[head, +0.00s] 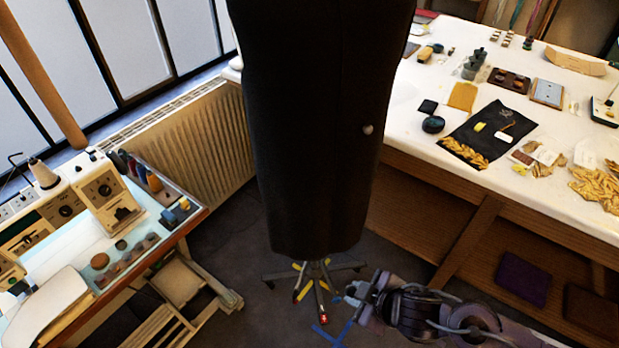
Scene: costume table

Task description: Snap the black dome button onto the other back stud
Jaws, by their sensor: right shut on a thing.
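A long black coat (315,120) hangs on a stand in the middle of the head view. One small pale, rounded stud (367,129) shows on its right side; I make out no second stud or button on the dark cloth. My right gripper (360,289) is low, right of the stand's foot, below the coat's hem and apart from it. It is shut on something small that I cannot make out. I cannot pick out the black dome button for certain. My left gripper is out of view.
The stand's wheeled base (315,272) is on the dark floor by blue tape (334,335). A white-topped table (410,130) at the right bears a black cloth, gold trim and trays. A sewing bench (150,262) and radiator (185,140) are at the left.

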